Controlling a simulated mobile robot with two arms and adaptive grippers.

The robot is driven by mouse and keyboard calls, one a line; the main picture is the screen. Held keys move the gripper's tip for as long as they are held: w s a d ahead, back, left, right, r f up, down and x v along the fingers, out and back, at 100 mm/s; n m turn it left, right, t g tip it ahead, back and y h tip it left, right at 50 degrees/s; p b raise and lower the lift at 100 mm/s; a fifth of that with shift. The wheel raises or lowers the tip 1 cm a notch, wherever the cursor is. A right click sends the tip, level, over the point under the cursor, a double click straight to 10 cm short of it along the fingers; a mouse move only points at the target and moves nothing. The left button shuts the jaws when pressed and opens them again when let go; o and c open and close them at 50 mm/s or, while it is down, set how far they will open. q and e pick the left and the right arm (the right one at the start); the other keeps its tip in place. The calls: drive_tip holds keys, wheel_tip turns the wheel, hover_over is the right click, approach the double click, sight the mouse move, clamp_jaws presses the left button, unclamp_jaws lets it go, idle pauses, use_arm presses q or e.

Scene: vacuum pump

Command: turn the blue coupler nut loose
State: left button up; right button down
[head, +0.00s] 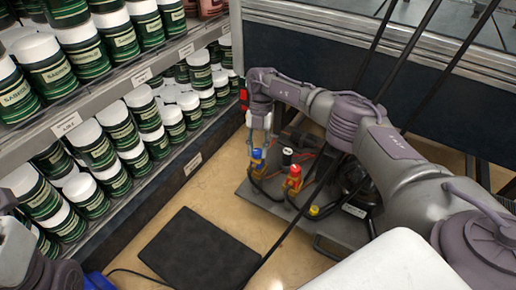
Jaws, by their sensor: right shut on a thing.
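The blue coupler nut (257,154) is a small blue piece on top of an orange-yellow fitting on the dark vacuum pump base (258,198). My right arm reaches in from the right and bends down over it. My right gripper (258,145) points downward and is shut on the blue coupler nut; its fingers are small and partly blend with the fitting. Of my left arm, only a part shows at the lower left edge; its gripper is out of view.
A red-topped fitting (294,172), a black-and-white cylinder (287,155) and a yellow cap (314,210) sit near the nut. Shelves of green jars (95,148) stand left. A black mat (200,248) lies on the floor. Dark cables cross before the pump.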

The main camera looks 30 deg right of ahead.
drive_tip(key=n+h, duration=0.1)
drive_tip(key=n, duration=0.2)
drive_tip(key=n+g+h+b, duration=0.1)
drive_tip(key=n, duration=0.2)
drive_tip(key=shift+a, duration=0.2)
drive_tip(key=shift+a+n+h+p, duration=0.15)
drive_tip(key=shift+n+h, duration=0.3)
drive_tip(key=shift+n, duration=0.7)
drive_tip(key=shift+d+n+h+p, duration=0.15)
drive_tip(key=shift+n+h, duration=0.3)
drive_tip(key=shift+n, duration=0.7)
drive_tip(key=shift+a+n+h, duration=0.1)
drive_tip(key=shift+n+h, duration=0.2)
drive_tip(key=shift+n, duration=0.3)
drive_tip(key=c, duration=0.8)
unclamp_jaws()
drive_tip(key=shift+c, duration=0.2)
drive_tip(key=v, duration=1.2)
drive_tip(key=shift+s, duration=0.15)
